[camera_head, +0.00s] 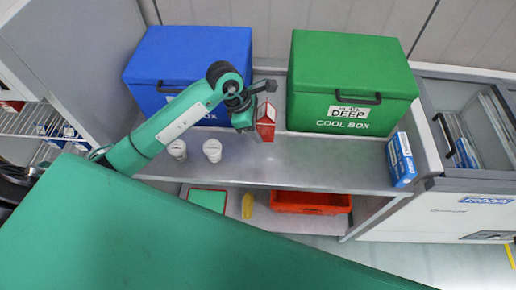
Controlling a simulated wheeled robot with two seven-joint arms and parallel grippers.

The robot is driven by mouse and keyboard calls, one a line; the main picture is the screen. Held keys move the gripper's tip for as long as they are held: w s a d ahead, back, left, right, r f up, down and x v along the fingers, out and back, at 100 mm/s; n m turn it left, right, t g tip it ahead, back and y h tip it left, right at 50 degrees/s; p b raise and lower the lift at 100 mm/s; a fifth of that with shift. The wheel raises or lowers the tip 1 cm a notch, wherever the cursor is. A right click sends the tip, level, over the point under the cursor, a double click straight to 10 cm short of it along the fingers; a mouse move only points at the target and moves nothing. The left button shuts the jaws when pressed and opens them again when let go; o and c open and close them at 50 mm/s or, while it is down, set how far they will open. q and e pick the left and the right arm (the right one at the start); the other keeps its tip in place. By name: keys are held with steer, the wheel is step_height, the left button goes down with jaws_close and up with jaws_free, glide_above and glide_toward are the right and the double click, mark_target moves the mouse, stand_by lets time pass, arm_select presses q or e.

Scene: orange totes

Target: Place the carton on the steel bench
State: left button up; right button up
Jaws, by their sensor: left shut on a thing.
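A red and white carton (266,124) is upright at the steel bench (290,163), between the blue box and the green box. My left gripper (262,100) is shut on the upper part of the carton, coming from the left with its arm stretched over the bench. I cannot tell whether the carton's base touches the bench top. My right gripper is not in the head view.
A blue box (188,57) and a green cool box (350,75) stand at the back. Two white cups (212,150) stand near the front left edge, blue packets (401,159) at the right. An orange tote (310,202) is on the lower shelf. The bench's front middle is clear.

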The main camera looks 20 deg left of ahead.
mark_target(261, 157)
arm_select(q)
step_height(261, 157, down, 13)
steer(key=shift+r+p, duration=0.15)
steer(key=shift+p, duration=1.1)
steer(key=o, duration=0.8)
steer(key=shift+c, duration=0.2)
steer(key=o, duration=0.4)
